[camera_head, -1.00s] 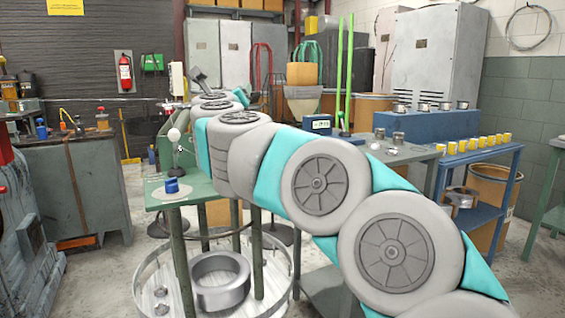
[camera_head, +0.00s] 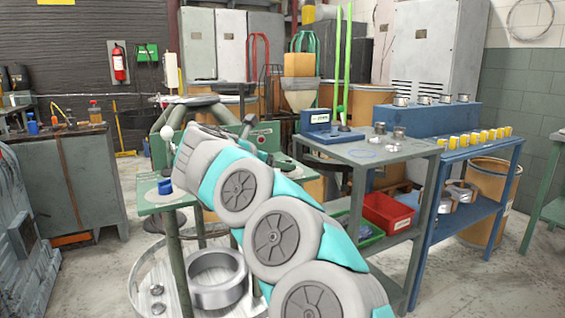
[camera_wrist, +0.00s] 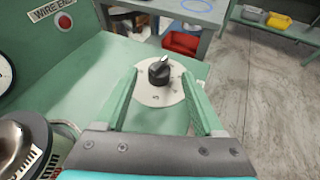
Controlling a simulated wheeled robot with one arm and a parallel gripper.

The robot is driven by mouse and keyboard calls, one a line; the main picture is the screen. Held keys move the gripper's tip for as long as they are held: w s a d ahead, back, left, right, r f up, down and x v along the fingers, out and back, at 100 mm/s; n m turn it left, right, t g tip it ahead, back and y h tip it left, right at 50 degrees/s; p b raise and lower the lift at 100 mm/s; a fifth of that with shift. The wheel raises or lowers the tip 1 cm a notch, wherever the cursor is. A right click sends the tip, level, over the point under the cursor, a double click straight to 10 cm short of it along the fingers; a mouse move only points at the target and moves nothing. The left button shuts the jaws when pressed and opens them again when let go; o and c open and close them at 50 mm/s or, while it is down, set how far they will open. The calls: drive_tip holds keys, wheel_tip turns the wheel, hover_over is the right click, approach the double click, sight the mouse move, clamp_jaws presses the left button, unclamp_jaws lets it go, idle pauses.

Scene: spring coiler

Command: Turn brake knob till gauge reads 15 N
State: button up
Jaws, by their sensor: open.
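In the wrist view a black knob (camera_wrist: 159,72) with a pointer on top stands on a pale round dial plate (camera_wrist: 163,94), which is fixed to a green surface. My gripper (camera_wrist: 159,75) is open, its two green fingers on either side of the dial plate in the picture. The knob appears between the fingertips, and I see no contact. At the left edge a round white-faced gauge (camera_wrist: 7,62) is cut off; its reading cannot be made out.
A green panel with a "WIRE END" label (camera_wrist: 50,9) and red button (camera_wrist: 65,22) rises at left. A dark round part (camera_wrist: 22,145) sits lower left. In the head view, a grey table (camera_head: 372,152) holds a blue display unit (camera_head: 330,127); a red bin (camera_head: 388,212) is below.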

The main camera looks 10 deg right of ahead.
drive_tip(key=shift+x, duration=1.15)
clamp_jaws()
